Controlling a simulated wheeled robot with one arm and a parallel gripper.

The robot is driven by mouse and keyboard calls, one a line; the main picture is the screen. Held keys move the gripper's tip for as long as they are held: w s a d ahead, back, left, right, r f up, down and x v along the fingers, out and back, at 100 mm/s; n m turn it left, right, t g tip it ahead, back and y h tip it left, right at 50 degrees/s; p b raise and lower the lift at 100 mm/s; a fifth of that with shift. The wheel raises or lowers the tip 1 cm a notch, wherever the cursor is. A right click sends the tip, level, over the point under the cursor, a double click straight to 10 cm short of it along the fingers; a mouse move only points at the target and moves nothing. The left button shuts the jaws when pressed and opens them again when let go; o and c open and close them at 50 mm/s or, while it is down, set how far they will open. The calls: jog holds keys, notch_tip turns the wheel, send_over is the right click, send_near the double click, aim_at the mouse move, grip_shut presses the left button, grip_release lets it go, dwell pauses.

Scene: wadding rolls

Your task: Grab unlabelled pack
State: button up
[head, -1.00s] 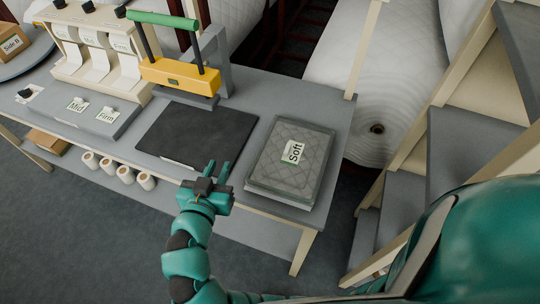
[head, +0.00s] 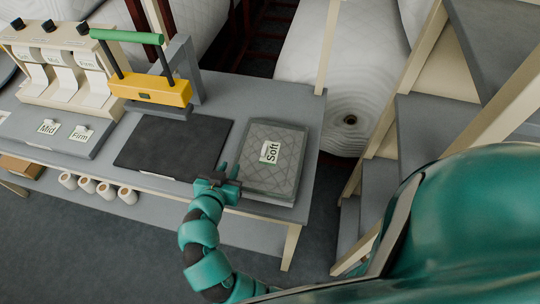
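A grey quilted pack (head: 285,150) lies flat at the right end of the grey table (head: 303,192). It bears a white label (head: 270,152) reading "Soft". I see no pack without a label. My gripper (head: 230,169) is at the table's front edge, beside the pack's left front corner, with its fingers pointing away from me. The fingers look apart with nothing between them. I cannot tell whether the gripper touches the pack.
A black mat (head: 172,147) lies left of the pack, below a yellow press (head: 150,90) with a green handle (head: 127,36). Label dispensers (head: 62,62) and "Mid" and "Firm" tags stand further left. Shelving (head: 420,130) is at the right. Large white rolls (head: 330,75) lie behind.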

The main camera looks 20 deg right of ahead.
aim_at(240, 149)
jog(key=shift+p+x, duration=0.6)
jog(key=shift+x, duration=1.45)
jog(key=shift+w+d+p, duration=0.25)
jog(key=shift+w+p, duration=0.15)
jog(key=p+x, duration=0.1)
jog(key=x, duration=0.1)
jog(key=shift+w+d+f+p, duration=0.1)
jog(key=shift+w+f+p, duration=0.1)
jog(key=shift+w+p, duration=0.15)
jog(key=shift+x, duration=0.8)
jog(key=shift+f, duration=0.1)
jog(key=shift+c, duration=0.4)
grip_shut()
